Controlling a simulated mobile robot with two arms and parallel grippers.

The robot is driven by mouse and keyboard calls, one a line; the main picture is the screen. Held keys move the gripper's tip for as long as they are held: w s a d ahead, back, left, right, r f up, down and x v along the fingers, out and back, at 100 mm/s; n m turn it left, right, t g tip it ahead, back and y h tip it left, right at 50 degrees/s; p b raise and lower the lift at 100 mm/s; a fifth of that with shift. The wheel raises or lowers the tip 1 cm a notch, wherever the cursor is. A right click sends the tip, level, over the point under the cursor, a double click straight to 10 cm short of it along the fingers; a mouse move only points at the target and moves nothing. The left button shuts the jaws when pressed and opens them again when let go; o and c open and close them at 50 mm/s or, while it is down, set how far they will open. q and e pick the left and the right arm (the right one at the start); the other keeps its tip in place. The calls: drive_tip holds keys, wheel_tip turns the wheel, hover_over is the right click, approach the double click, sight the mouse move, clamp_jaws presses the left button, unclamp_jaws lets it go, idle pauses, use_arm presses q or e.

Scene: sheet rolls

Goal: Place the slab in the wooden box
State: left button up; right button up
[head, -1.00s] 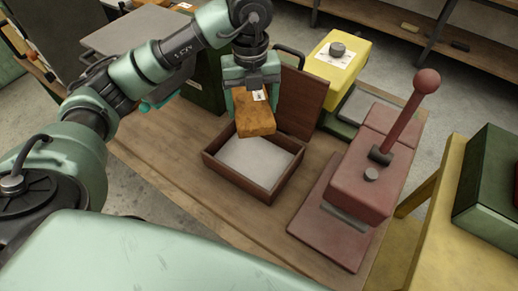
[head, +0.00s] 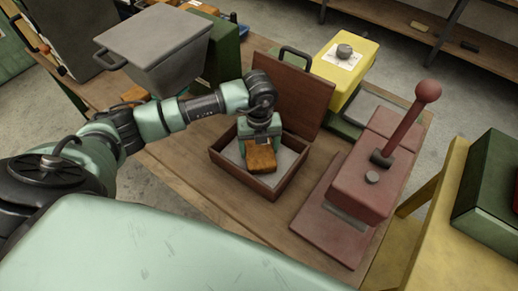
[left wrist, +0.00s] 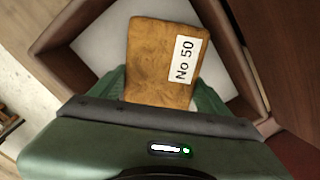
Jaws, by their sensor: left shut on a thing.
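The slab (head: 261,158) is an orange-brown block, and in the left wrist view (left wrist: 152,62) it carries a white label reading "No 50". My left gripper (head: 261,142) is shut on it, with green fingers on either side. The wooden box (head: 240,180) is open, with a pale bottom and its lid (head: 291,97) raised at the back. The slab is inside the box's outline, over the pale bottom. I cannot tell whether it touches the bottom. The box wall also shows in the left wrist view (left wrist: 62,28). My right gripper is not in view.
A red lever press (head: 362,185) stands on the bench right of the box. A yellow box (head: 345,62) is behind it. A grey bin (head: 155,45) and another brown block (head: 135,94) are at the left. Bare bench top (head: 180,165) lies left of the box.

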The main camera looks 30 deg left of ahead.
use_arm(q)
drive_tip(key=shift+f, duration=0.85)
drive_tip(key=shift+f, duration=0.2)
drive_tip(key=o, duration=1.9)
